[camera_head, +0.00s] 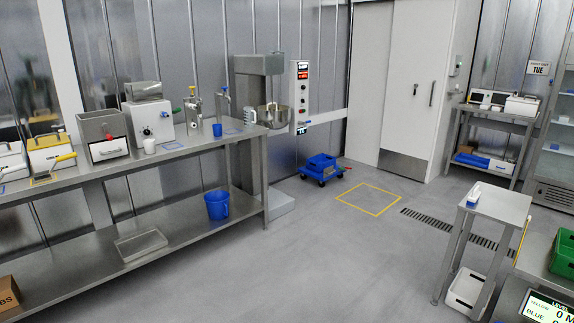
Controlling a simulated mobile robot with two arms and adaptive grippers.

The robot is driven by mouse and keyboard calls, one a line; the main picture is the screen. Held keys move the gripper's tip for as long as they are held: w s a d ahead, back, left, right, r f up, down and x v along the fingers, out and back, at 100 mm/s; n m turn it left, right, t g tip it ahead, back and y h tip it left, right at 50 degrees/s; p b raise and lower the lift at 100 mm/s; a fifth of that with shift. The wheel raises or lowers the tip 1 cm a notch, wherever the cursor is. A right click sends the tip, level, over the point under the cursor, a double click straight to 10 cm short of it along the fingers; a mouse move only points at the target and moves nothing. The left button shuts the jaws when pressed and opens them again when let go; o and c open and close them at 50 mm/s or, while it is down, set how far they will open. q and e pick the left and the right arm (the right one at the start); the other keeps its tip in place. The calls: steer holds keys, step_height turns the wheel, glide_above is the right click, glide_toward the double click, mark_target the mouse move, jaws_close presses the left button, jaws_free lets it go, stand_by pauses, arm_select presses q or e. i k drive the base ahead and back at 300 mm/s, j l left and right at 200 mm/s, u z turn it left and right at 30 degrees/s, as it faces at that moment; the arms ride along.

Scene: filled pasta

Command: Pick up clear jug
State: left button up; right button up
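A clear jug (250,115) stands upright near the right end of the long steel workbench (205,137), close to the back edge. It looks translucent, with a handle on its side. A blue cup (217,129) stands to its left, apart from it. Neither of my grippers shows in the head view, so I cannot see whether they are open or shut.
A mixer with a steel bowl (273,116) stands just behind the bench's right end. A blue bucket (217,204) and a clear tray (141,245) sit on the lower shelf. A blue wheeled cart (321,168) is by the wall. The middle floor is clear.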

mark_target(249, 114)
steer(key=i, duration=2.65)
